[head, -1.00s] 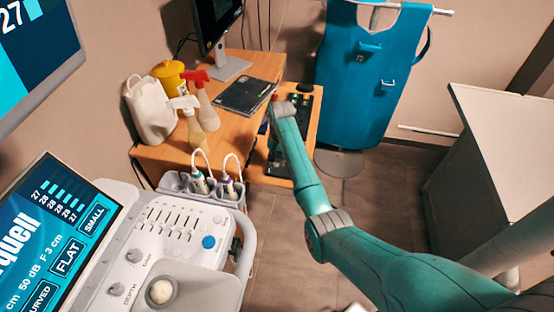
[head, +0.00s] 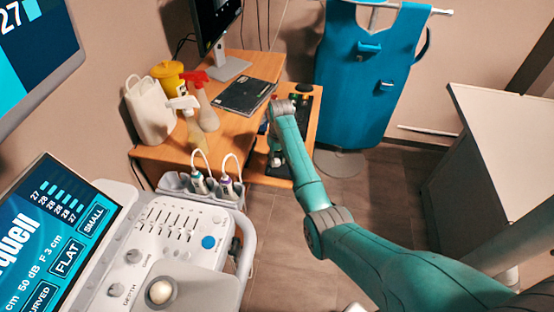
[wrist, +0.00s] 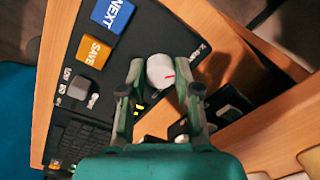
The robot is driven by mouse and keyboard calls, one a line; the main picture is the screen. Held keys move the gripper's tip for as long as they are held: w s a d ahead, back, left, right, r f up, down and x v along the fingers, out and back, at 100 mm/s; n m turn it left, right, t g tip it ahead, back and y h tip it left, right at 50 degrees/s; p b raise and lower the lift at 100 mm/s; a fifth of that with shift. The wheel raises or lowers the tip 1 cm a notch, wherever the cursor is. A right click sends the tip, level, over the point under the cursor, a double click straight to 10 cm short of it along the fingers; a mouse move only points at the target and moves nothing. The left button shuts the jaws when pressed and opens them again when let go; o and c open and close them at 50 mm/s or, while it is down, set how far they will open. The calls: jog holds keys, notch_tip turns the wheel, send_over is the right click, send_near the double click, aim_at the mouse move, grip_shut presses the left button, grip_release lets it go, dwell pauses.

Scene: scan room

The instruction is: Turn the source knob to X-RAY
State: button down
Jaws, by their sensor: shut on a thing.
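A white round knob (wrist: 159,71) with a red pointer mark stands on the dark console (wrist: 145,30) in the wrist view. My gripper (wrist: 163,82) has one finger on each side of the knob and is shut on it. The red mark lies on the knob's right part, roughly level in the picture. A small white label (wrist: 197,52), seemingly X-RAY, is printed right of and above the knob. Other labels around the knob are hidden or too small to read. In the head view, my arm covers most of the console (head: 303,104) and the knob cannot be made out.
The console also bears a blue NEXT key (wrist: 112,14), an orange SAVE key (wrist: 94,50), a dark grey knob (wrist: 80,88) and a keyboard (wrist: 80,135). In the head view, spray bottles (head: 200,105) and a white jug (head: 150,112) stand on the wooden desk (head: 262,64).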

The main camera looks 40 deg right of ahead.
aim_at(278, 160)
dwell(0.5)
jog(key=c, duration=0.8)
grip_release()
jog(key=shift+d+r, duration=0.2)
jog(key=shift+r, duration=3.55)
